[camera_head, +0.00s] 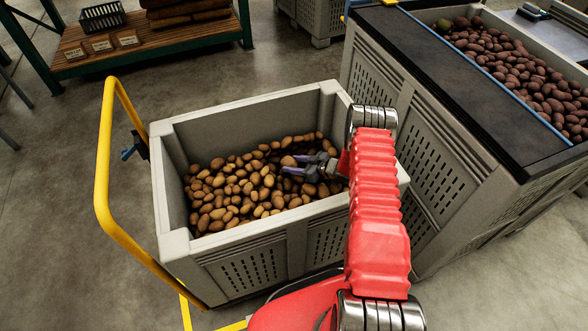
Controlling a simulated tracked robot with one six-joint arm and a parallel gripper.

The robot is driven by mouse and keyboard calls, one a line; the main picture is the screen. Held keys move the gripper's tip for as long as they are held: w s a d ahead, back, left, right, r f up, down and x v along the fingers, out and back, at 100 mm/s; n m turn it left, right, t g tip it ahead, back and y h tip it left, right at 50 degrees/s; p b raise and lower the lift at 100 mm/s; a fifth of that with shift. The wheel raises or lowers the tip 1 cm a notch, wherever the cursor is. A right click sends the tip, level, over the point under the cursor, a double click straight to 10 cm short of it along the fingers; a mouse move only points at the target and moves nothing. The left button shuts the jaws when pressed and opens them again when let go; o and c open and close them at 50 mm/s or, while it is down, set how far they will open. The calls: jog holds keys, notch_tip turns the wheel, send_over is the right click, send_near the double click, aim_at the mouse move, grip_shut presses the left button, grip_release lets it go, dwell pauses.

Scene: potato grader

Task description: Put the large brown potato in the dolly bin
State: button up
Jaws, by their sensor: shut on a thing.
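The dolly bin (172,194) is a large grey crate with slotted walls and a yellow push handle. Many brown potatoes (232,192) cover its floor. My gripper (287,165) reaches over the bin's right wall and is inside the bin, low near the potatoes. Its purple-grey fingers are shut on a large brown potato (288,161), which shows at the fingertips. I cannot tell whether the held potato touches the pile below. My red arm hides part of the bin's right wall and front right corner.
A larger grey crate (438,160) with a dark top ledge and reddish potatoes (520,75) stands at the right. A wooden bench (150,42) with a black basket (102,17) is at the back left. The floor at left is clear.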

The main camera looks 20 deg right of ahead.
jog(key=shift+f, duration=1.5)
jog(key=shift+f, duration=0.1)
jog(key=o, duration=1.5)
jog(key=shift+r, duration=0.2)
jog(key=v, duration=0.7)
jog(key=shift+s+d, duration=0.15)
jog(key=shift+r, duration=0.1)
